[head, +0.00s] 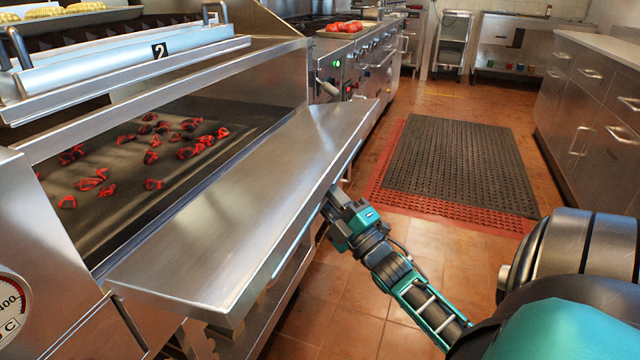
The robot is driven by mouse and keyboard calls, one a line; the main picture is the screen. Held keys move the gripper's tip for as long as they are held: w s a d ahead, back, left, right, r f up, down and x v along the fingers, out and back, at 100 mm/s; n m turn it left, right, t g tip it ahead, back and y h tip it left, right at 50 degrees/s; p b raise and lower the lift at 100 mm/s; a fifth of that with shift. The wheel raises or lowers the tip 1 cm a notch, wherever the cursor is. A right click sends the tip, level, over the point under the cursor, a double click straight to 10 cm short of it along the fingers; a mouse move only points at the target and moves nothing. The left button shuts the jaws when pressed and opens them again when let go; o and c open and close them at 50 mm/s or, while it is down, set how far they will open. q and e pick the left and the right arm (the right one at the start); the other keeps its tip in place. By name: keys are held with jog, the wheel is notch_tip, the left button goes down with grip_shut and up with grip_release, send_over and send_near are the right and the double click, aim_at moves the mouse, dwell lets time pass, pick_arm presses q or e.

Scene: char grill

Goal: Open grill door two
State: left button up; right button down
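The grill section marked 2 (160,51) stands at the left, with its chamber open and red glowing coals (152,157) lying on the dark floor inside. Its steel door (250,190) is folded down and out, lying nearly level in front of the opening. A thin handle rail (300,240) runs along the door's outer edge. My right gripper (335,205) is at that outer edge, by the rail and partly under the door. Its fingertips are hidden, so I cannot tell whether it grips the rail. My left gripper is not in view.
A temperature dial (10,305) is at the lower left. Knobs and a lit green light (337,63) are on the cooking line beyond the door. A black mat (455,165) lies on the tiled floor. Steel drawers (590,110) line the right, with open floor between.

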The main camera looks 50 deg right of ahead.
jog(key=shift+w+f, duration=0.1)
jog(key=shift+f, duration=0.05)
dwell(0.3)
jog(key=c, duration=1)
grip_release()
jog(key=shift+a, duration=0.1)
jog(key=p+v, duration=0.1)
jog(key=v, duration=1.2)
